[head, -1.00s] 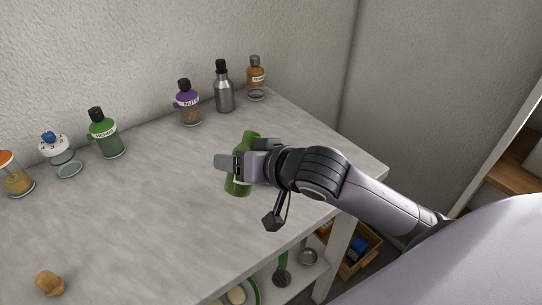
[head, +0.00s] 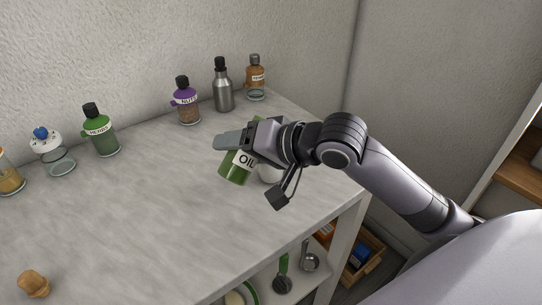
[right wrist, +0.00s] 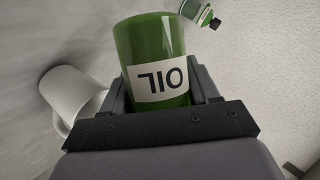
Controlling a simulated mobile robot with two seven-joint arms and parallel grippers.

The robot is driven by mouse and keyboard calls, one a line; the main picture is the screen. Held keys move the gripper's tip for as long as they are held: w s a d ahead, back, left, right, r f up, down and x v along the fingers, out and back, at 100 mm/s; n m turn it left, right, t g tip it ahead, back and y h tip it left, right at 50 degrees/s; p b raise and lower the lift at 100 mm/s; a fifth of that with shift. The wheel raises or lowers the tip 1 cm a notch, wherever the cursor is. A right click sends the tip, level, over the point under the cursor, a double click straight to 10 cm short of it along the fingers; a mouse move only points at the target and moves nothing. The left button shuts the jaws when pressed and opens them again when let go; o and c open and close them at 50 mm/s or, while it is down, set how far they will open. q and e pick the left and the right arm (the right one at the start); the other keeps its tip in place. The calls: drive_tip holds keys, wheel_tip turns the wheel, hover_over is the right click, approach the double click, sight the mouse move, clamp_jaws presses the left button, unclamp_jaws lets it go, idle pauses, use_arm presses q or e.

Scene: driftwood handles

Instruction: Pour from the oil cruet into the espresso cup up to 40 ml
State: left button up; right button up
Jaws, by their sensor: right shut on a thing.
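The oil cruet (head: 238,165) is a green bottle with a white OIL label. My right gripper (head: 234,143) is shut on it and holds it tilted over the table. In the right wrist view the cruet (right wrist: 155,60) sits between both fingers of the gripper (right wrist: 160,88). A white cup (head: 270,172), which looks like the espresso cup, shows partly behind my gripper and beside the cruet. In the right wrist view the cup (right wrist: 72,98) is left of the cruet. The cruet's mouth and the cup's inside are hidden. My left gripper is not in view.
Along the wall stand a green-labelled bottle (head: 100,135), a nuts bottle (head: 184,103), a steel bottle (head: 222,88), an amber bottle (head: 256,78) and a blue-topped jar (head: 50,150). A cork (head: 34,284) lies at front left. The table's (head: 130,220) middle is clear.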

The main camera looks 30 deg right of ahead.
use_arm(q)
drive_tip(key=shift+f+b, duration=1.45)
use_arm(e)
drive_tip(key=shift+s+a+f+m+y, duration=0.1)
drive_tip(key=shift+a+f+m+y, duration=0.1)
drive_tip(key=shift+m+y, duration=0.35)
idle(0.9)
use_arm(q)
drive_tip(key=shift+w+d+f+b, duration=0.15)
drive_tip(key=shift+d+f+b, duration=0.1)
drive_tip(key=shift+b, duration=0.25)
use_arm(e)
drive_tip(key=shift+m, duration=0.25)
use_arm(q)
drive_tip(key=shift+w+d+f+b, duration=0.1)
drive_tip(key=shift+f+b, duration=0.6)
drive_tip(key=shift+b, duration=0.3)
use_arm(e)
drive_tip(key=shift+a+f+m+y, duration=0.1)
drive_tip(key=shift+f+m+y, duration=0.25)
drive_tip(key=shift+f, duration=0.1)
use_arm(q)
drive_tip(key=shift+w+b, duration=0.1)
drive_tip(key=shift+b, duration=0.2)
use_arm(e)
drive_tip(key=shift+f, duration=0.15)
